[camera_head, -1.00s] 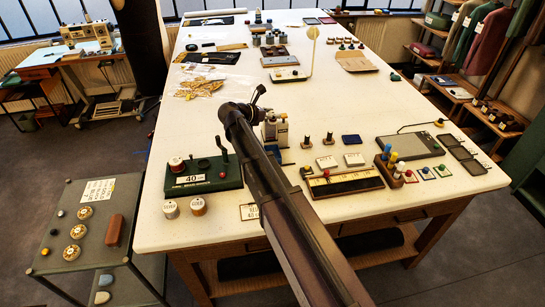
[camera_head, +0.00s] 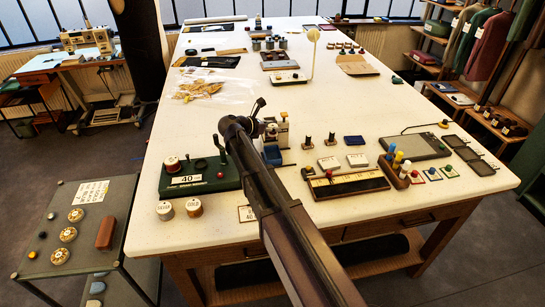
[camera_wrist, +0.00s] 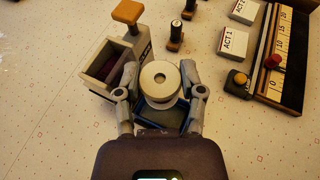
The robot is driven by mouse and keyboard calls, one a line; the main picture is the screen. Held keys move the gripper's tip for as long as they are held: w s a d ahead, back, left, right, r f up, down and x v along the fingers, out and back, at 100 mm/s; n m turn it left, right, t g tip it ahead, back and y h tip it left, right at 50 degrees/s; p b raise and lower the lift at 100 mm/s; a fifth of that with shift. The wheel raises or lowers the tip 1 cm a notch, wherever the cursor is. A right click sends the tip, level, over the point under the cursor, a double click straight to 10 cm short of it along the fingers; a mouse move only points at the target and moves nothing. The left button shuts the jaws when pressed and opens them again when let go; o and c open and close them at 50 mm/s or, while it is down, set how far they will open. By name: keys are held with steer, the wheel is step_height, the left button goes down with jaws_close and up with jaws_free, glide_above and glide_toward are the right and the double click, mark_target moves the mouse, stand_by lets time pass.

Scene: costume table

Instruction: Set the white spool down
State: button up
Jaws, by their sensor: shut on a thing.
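In the wrist view, my gripper (camera_wrist: 160,78) is shut on the white spool (camera_wrist: 161,86), with one finger on each side. The spool's round top with its small centre hole faces the camera. A dark blue tray-like piece (camera_wrist: 158,117) shows below the spool and is partly covered by it. I cannot tell whether the spool touches it. A blue piece (camera_head: 272,156) shows just right of the arm.
A grey box device with a mustard handle (camera_wrist: 127,12) stands close at upper left in the wrist view. Dark spools, ACT 1 cards (camera_wrist: 233,42) and a ruler board (camera_wrist: 277,60) lie to the right.

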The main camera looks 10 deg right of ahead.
steer(key=b, duration=0.6)
glide_above(279, 150)
steer(key=s+a, duration=0.1)
steer(key=a, duration=0.2)
steer(key=shift+s+f, duration=0.15)
steer(key=shift+f, duration=3.4)
step_height(279, 150, down, 4)
steer(key=b, duration=0.5)
steer(key=shift+f, duration=0.25)
steer(key=shift+f, duration=0.15)
steer(key=o, duration=0.9)
steer(key=shift+r, duration=0.2)
steer(key=shift+s+a+r, duration=0.1)
steer(key=shift+a+r, duration=0.05)
steer(key=shift+a, duration=0.05)
steer(key=p+v, duration=0.4)
steer(key=v, duration=0.7)
steer(key=shift+s+a+r+p, duration=0.1)
steer(key=shift+s+a+p, duration=0.1)
steer(key=shift+p, duration=0.2)
